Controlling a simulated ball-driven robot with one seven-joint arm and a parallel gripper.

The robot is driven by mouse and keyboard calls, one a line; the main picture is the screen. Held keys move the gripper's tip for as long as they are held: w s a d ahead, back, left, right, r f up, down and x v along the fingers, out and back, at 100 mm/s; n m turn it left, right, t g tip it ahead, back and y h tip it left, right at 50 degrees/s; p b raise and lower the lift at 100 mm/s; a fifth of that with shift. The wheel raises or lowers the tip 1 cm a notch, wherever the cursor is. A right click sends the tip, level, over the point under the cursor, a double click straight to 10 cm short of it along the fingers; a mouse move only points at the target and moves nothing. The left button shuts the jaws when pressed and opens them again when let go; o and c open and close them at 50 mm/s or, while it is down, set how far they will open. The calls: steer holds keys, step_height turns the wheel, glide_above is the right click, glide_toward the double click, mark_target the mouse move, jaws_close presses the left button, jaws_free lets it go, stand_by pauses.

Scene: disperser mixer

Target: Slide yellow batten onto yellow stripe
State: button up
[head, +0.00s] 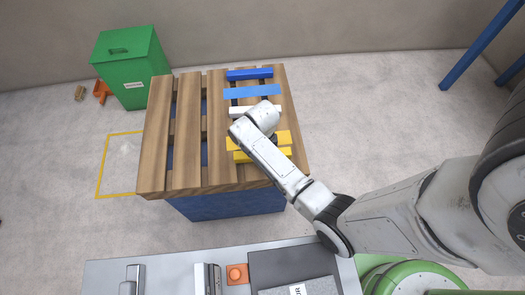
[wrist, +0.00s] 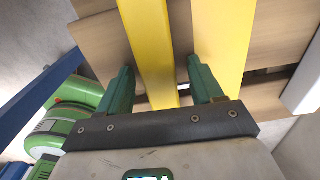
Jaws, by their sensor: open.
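The yellow batten (head: 278,153) lies on the near right part of the slatted wooden top, a bright bar with a visible side face. The yellow stripe (head: 284,136) runs beside it on the far side, roughly parallel. In the wrist view the batten (wrist: 149,40) passes between the two green fingers of my gripper (wrist: 160,68), with room on both sides. The stripe (wrist: 222,35) lies to its right, and the right finger overlaps its edge in the picture. My gripper is open. In the head view my wrist hides most of the gripper and part of both yellow pieces.
The wooden top (head: 188,150) has gaps between its slats. A white bar (head: 239,112), a light blue strip (head: 252,92) and a dark blue bar (head: 250,73) lie farther back. A green bin (head: 131,70) stands at the back left. A grey bench (head: 170,268) is in front.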

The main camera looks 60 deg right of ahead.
steer(key=shift+c, duration=0.3)
steer(key=c, duration=1.1)
steer(key=shift+o, duration=0.2)
steer(key=shift+w+d+b, duration=1.45)
steer(key=shift+w+d, duration=0.95)
steer(key=shift+d, duration=0.3)
steer(key=o, duration=1.2)
step_height(320, 180, up, 11)
steer(key=p, duration=0.1)
